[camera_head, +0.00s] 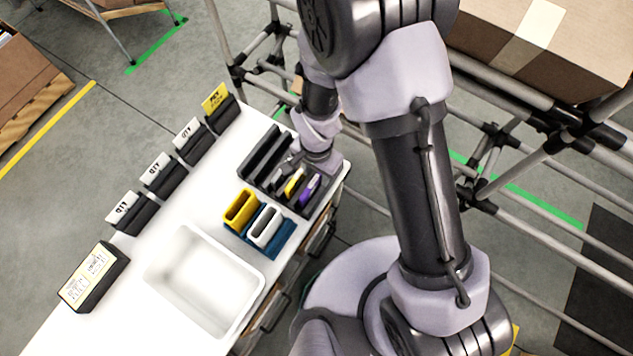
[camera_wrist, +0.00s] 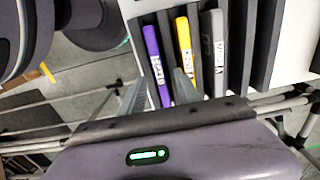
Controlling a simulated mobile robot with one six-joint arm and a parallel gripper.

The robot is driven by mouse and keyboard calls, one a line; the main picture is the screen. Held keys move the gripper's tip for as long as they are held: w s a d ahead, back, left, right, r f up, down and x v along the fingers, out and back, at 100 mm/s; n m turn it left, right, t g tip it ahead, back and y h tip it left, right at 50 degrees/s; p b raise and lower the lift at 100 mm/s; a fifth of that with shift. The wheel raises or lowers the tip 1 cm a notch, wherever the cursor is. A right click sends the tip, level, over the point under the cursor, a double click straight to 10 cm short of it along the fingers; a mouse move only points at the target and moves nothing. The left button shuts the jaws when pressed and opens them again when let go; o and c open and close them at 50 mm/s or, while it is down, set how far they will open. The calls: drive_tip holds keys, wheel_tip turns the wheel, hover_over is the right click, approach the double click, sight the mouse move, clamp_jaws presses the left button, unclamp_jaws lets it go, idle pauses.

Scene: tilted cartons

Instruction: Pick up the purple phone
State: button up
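The purple phone (camera_head: 309,188) stands in a slot of the dark rack (camera_head: 262,152) at the table's right end. In the wrist view the purple phone (camera_wrist: 153,58) is the leftmost of three phones, beside a yellow phone (camera_wrist: 184,50) and a grey phone (camera_wrist: 213,55). My gripper (camera_wrist: 157,95) is open. Its fingers show to the left and right of the purple phone's near end, the right one overlapping the yellow phone in the picture. I cannot tell whether either finger touches a phone. In the head view my gripper (camera_head: 300,168) is over the rack, its fingers partly hidden.
A blue holder (camera_head: 283,240) with a yellow and a white item stands near the rack. A white tray (camera_head: 205,280) lies on the white table (camera_head: 175,215). Several labelled black holders line the far edge. A tube-frame shelf with a carton (camera_head: 560,45) stands at the right.

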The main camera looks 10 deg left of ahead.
drive_tip(key=shift+f, duration=0.9)
drive_tip(key=shift+r, duration=0.1)
clamp_jaws()
